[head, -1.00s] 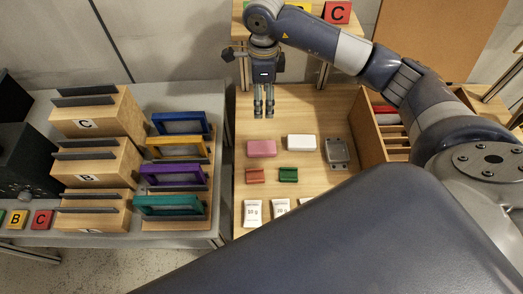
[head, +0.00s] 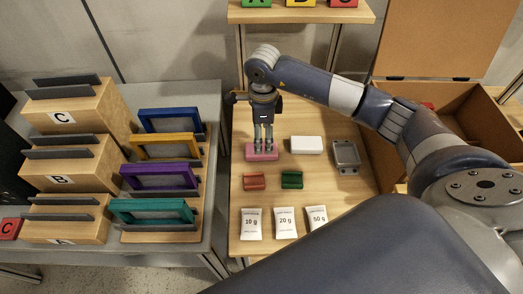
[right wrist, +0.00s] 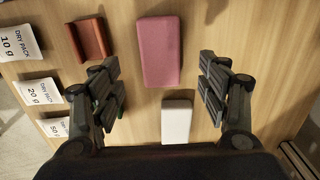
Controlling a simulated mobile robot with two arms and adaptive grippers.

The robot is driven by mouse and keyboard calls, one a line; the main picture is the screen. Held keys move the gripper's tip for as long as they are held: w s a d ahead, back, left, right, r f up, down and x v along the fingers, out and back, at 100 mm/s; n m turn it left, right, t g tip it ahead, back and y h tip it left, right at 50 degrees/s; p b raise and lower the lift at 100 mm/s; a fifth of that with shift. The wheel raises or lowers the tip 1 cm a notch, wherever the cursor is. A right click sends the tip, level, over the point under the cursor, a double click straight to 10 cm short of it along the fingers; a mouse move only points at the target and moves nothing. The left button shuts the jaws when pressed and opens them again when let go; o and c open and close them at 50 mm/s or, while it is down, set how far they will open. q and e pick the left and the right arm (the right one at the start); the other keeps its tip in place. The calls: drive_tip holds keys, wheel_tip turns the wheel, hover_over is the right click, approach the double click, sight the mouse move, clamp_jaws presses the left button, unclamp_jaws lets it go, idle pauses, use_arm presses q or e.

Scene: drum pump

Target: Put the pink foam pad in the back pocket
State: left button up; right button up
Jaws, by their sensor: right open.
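The pink foam pad (head: 262,157) lies flat on the wooden table. My right gripper (head: 263,146) points down directly over it in the head view. In the right wrist view the pad (right wrist: 160,50) lies below and ahead of the open fingers (right wrist: 158,88), which stand apart with nothing between them. My left gripper is not in view.
A white block (head: 306,145) and a grey metal tray (head: 346,156) lie right of the pad. Red (head: 254,181) and green (head: 292,180) blocks and several white packs (head: 284,222) lie nearer. Wooden holders and coloured frames (head: 162,176) fill the left table.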

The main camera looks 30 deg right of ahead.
wheel_tip(320, 180, down, 5)
drive_tip(key=shift+a+r+p, duration=0.1)
drive_tip(key=shift+a+p, duration=0.05)
drive_tip(key=shift+p, duration=0.65)
drive_tip(key=shift+w+f, duration=0.1)
drive_tip(key=shift+f, duration=0.45)
drive_tip(key=c, duration=0.9)
drive_tip(key=shift+r, duration=0.1)
drive_tip(key=shift+c, duration=0.2)
